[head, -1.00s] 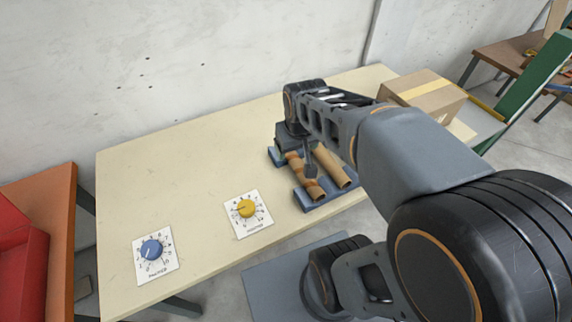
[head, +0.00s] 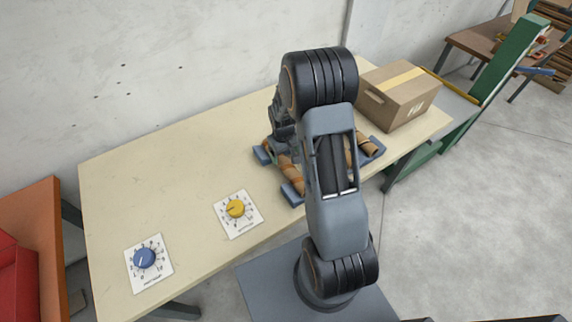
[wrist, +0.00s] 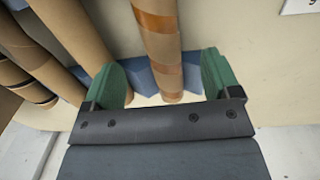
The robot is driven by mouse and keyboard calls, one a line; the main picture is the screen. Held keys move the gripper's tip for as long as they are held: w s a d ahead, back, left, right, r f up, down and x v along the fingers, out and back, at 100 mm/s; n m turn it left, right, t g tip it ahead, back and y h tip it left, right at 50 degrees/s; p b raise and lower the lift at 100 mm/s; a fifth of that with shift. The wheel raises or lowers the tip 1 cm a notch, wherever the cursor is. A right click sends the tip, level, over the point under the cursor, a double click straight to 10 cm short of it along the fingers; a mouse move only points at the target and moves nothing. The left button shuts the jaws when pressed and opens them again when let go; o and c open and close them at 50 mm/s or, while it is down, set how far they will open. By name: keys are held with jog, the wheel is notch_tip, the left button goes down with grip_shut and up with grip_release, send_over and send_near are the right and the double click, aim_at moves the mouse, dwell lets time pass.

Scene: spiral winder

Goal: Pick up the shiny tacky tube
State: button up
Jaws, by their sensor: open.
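A brown cardboard tube with glossy, darker bands (wrist: 160,45) lies in a blue cradle (wrist: 190,75). In the wrist view my gripper (wrist: 163,60) is open, with one green finger on each side of this tube. I cannot tell whether either finger touches it. In the head view the banded tube (head: 287,170) shows at the left of the rack, just left of my arm. My fingers are hidden there. A plainer tube (wrist: 75,30) lies to its left in the wrist view.
More tubes (wrist: 28,65), some with dark bands, lie at the wrist view's left. A cardboard box (head: 400,95) stands right of the rack on the table (head: 165,170). Yellow (head: 236,209) and blue (head: 145,258) dials sit front left. The table's left half is otherwise clear.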

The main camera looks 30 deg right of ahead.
aim_at(285, 161)
jog(key=shift+d+f+p, duration=0.2)
jog(key=shift+f+p, duration=0.5)
jog(key=shift+f, duration=3.1)
jog(key=shift+c, duration=0.2)
jog(key=c, duration=1)
jog(key=shift+r, duration=0.1)
